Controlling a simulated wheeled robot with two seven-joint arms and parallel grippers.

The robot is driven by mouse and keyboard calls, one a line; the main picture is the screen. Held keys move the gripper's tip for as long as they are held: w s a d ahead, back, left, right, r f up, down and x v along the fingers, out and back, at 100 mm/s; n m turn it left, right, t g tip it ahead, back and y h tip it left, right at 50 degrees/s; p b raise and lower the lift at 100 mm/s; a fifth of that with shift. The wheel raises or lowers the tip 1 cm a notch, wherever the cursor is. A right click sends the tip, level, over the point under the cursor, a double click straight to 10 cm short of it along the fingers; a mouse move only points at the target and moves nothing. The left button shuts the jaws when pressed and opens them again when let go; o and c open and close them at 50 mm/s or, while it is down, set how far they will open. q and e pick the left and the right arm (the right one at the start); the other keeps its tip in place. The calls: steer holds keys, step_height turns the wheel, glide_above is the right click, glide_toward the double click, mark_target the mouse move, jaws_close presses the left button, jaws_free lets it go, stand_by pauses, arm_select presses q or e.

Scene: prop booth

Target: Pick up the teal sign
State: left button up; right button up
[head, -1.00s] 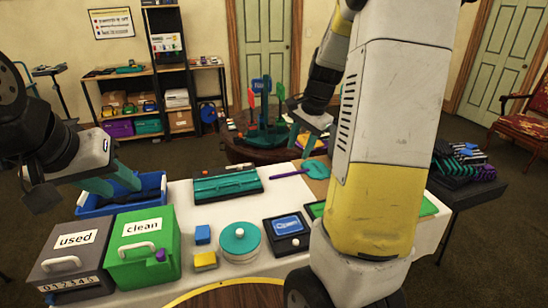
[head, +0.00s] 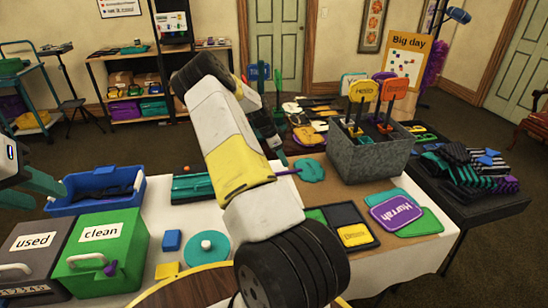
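The teal sign (head: 311,170) lies flat on the brown board on the table, right of my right arm. Its thin purple handle (head: 287,172) points left, and its near end is close to my arm. My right gripper (head: 277,148) is mostly hidden behind my own arm, just above and left of the handle; I cannot tell whether its fingers are open or touch the handle. My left gripper (head: 48,184) is at the left edge, beside the blue bin, with teal fingers that look apart and empty.
A grey metal box (head: 367,157) holding upright signs stands right of the teal sign. A purple sign (head: 397,213) and a black tray (head: 349,226) lie nearer. Left are a blue bin (head: 92,204), a green box (head: 103,256) and a teal tray (head: 193,187).

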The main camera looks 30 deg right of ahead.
mark_target(290, 172)
steer(key=shift+x, duration=3.25)
steer(key=shift+d, duration=0.1)
jaws_close()
